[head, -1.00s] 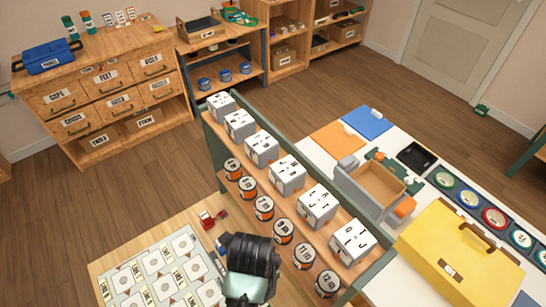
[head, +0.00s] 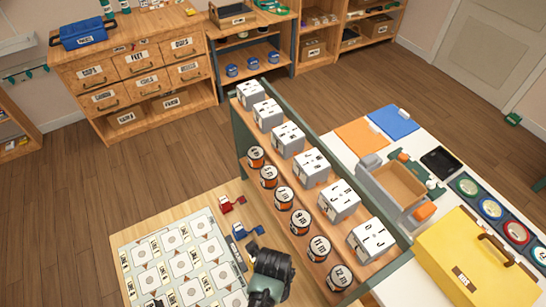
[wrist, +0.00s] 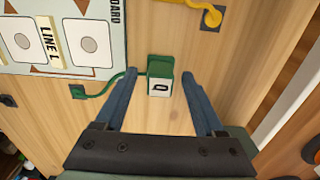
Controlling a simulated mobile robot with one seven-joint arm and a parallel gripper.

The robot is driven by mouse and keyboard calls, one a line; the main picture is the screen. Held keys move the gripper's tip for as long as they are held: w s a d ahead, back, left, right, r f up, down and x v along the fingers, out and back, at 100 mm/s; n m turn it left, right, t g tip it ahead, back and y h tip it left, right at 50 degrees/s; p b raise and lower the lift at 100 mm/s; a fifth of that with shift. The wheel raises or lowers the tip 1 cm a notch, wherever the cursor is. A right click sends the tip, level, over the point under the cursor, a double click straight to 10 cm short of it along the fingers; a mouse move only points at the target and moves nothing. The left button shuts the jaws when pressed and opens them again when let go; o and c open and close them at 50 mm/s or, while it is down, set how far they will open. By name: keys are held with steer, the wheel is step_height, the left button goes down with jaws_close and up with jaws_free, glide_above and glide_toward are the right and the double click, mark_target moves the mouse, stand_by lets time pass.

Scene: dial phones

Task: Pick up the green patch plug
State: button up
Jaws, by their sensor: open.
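The green patch plug (wrist: 160,80) lies on the wooden desk in the wrist view, a green block with a white label and a green cord running left to a small green socket piece (wrist: 78,91). My gripper (wrist: 159,72) is open, its two blue fingers to the left and right of the plug, with a gap on each side. I cannot tell how high the fingertips are above the desk. In the head view my gripper (head: 266,278) is at the bottom, over the desk, and the green plug is not visible there.
A white board with line cards (head: 180,262) lies left of my gripper. Red (head: 230,204) and blue (head: 245,232) plugs lie on the desk behind it. A yellow plug (wrist: 211,17) is beyond the green one. A shelf with cans and white boxes (head: 310,165) stands close on the right.

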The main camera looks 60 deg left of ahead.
jaws_close()
stand_by(0.4)
